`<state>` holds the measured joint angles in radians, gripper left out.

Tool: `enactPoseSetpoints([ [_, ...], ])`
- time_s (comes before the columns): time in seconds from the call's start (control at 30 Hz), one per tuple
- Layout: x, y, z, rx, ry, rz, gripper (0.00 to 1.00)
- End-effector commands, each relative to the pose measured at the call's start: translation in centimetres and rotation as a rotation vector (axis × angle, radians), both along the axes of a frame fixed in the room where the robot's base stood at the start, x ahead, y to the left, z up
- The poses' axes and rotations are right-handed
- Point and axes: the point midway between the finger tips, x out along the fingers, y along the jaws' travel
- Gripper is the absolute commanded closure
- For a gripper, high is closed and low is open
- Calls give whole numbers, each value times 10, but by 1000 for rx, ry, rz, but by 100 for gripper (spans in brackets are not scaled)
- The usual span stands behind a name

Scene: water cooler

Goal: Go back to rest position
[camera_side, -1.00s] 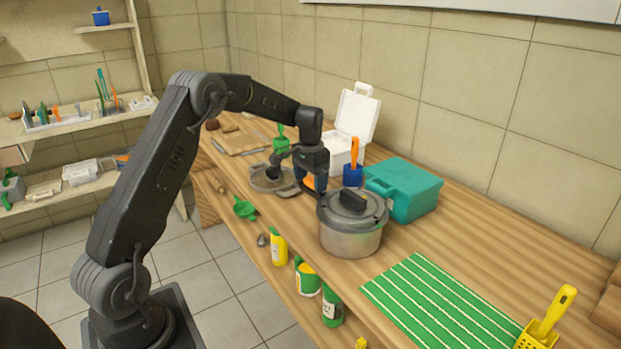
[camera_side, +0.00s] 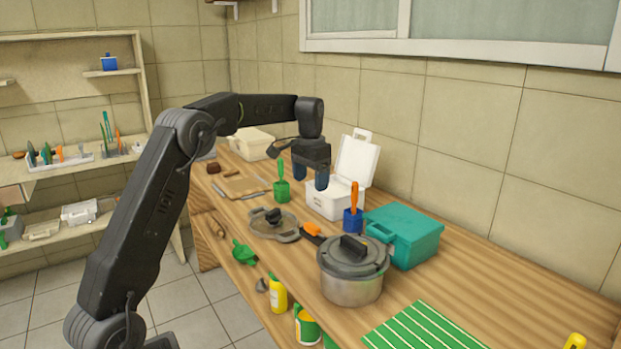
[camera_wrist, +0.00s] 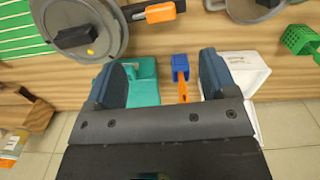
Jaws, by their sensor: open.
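My gripper (camera_side: 311,178) hangs in the air above the wooden counter, pointing down, near the open white box (camera_side: 335,192). In the wrist view my gripper (camera_wrist: 165,85) shows its two fingers wide apart with nothing held between them. A steel pot (camera_side: 352,283) with a grey lid stands on the counter, in front of and below the gripper. The pot's lid also shows in the wrist view (camera_wrist: 112,30). A blue holder (camera_side: 352,222) with an orange handle stands beside the white box; the orange handle (camera_wrist: 184,92) appears between the fingers, farther below.
A teal case (camera_side: 408,238) stands right of the pot. A round lid (camera_side: 262,222), an orange-handled tool (camera_side: 312,231) and a green holder (camera_side: 282,191) lie or stand on the counter. A green striped mat (camera_side: 425,328) is at the front. The air around the gripper looks free.

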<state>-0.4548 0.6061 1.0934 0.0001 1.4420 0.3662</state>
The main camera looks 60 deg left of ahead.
Motion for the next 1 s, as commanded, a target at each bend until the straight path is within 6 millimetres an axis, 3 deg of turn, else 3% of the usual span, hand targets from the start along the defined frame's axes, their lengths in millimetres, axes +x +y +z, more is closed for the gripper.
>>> enactPoseSetpoints([
  [0.4,0,0,1,0,0,0,21],
  [0.53,-5,-11,9,6,-14,-5,21],
  [0.67,-22,-43,32,24,-58,-16,21],
  [0.77,-47,-77,52,41,-107,-27,21],
  [1.0,-123,-151,74,61,-237,-49,21],
])
